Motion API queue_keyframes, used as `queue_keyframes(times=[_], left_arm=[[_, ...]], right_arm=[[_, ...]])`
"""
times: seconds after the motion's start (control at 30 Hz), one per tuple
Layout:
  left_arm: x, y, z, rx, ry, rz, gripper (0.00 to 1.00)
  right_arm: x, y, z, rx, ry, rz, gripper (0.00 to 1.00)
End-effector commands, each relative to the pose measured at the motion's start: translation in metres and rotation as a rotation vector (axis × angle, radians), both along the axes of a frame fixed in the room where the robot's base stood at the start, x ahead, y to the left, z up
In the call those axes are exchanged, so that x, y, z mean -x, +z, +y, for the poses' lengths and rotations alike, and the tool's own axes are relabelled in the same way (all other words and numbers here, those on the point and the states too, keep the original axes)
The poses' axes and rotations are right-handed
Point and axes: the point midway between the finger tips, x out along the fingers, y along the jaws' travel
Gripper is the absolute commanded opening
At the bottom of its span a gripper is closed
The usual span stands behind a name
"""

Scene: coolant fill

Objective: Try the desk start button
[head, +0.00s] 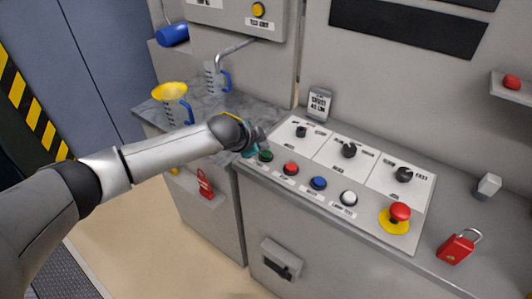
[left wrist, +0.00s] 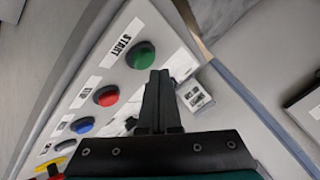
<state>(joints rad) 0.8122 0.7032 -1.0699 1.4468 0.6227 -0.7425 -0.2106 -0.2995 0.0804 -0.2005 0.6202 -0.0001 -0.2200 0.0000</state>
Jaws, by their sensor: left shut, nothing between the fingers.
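The green start button (head: 265,156) is at the left end of the button row on the desk panel (head: 331,218). In the left wrist view the green button (left wrist: 141,55) sits beside a label reading START. My left gripper (head: 261,138) is over the left end of the panel, close to the green button. Its fingers (left wrist: 160,75) are shut with nothing between them, and the tips appear just beside the button in the wrist view. I cannot tell whether they touch it. My right gripper is not in view.
Red (head: 291,169), blue (head: 318,183) and white (head: 349,198) buttons continue the row. A red emergency-stop knob (head: 400,211) and red padlock (head: 456,247) are further right. Black knobs (head: 348,150) sit behind. A yellow funnel (head: 170,90) and jugs (head: 216,80) stand left.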

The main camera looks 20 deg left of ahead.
Motion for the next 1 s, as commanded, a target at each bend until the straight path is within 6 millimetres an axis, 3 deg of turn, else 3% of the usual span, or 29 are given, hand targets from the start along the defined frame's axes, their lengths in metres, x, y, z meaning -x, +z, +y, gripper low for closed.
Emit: queue_keyframes(times=[1.0], left_arm=[[0.0000, -0.0096, -0.0001, 0.000, 0.000, 0.000, 0.00]], right_arm=[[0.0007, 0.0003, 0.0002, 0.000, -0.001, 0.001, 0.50]])
